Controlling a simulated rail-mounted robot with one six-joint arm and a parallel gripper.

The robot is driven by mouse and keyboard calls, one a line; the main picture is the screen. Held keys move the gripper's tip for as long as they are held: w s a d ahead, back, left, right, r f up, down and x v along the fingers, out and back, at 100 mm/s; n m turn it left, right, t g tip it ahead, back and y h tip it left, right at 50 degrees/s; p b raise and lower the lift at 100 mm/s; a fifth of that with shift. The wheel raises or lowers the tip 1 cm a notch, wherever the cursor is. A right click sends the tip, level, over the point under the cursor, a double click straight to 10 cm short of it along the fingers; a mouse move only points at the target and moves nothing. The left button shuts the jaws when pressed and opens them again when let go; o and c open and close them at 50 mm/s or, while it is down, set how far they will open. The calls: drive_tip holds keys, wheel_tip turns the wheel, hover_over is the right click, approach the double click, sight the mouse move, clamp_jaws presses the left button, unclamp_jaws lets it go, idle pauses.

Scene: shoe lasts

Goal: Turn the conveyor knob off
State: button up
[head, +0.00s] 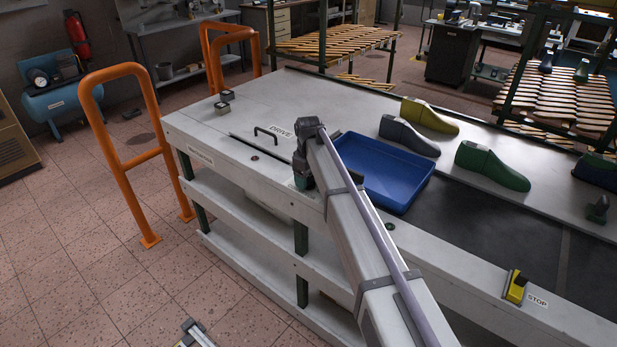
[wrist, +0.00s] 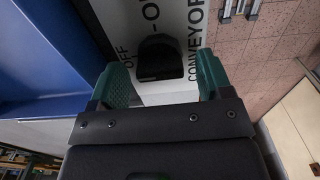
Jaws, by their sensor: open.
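The conveyor knob (wrist: 160,58) is a black, rounded knob on a white panel in the wrist view. The words OFF and CONVEYOR and part of another label starting with O are printed around it. My gripper (wrist: 163,76) is open, with one green finger on each side of the knob. I cannot tell whether the fingers touch it. Its exact pointing direction is unclear. In the head view my gripper (head: 302,180) is low at the table's front edge, left of the blue tray; the knob is hidden there by my arm.
The blue tray (head: 385,170) lies close to the right of my gripper. A black handle (head: 266,132) and DRIVE label are to the left. Several shoe lasts (head: 492,166) stand beyond the dark belt (head: 480,235). A yellow STOP box (head: 515,287) is at the front right.

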sight(309, 177)
wheel_tip(309, 177, up, 11)
drive_tip(key=p, duration=1)
drive_tip(key=shift+f, duration=0.15)
drive_tip(key=s+d+m, duration=0.3)
drive_tip(key=s+d, duration=0.4)
drive_tip(key=s, duration=0.4)
drive_tip(key=s+d+m, duration=0.4)
drive_tip(key=s+d, duration=0.4)
drive_tip(key=s, duration=0.3)
drive_tip(key=s+d+m, duration=0.4)
drive_tip(key=s+d, duration=0.3)
drive_tip(key=s, duration=0.5)
drive_tip(key=shift+d, duration=0.25)
drive_tip(key=shift+c, duration=0.2)
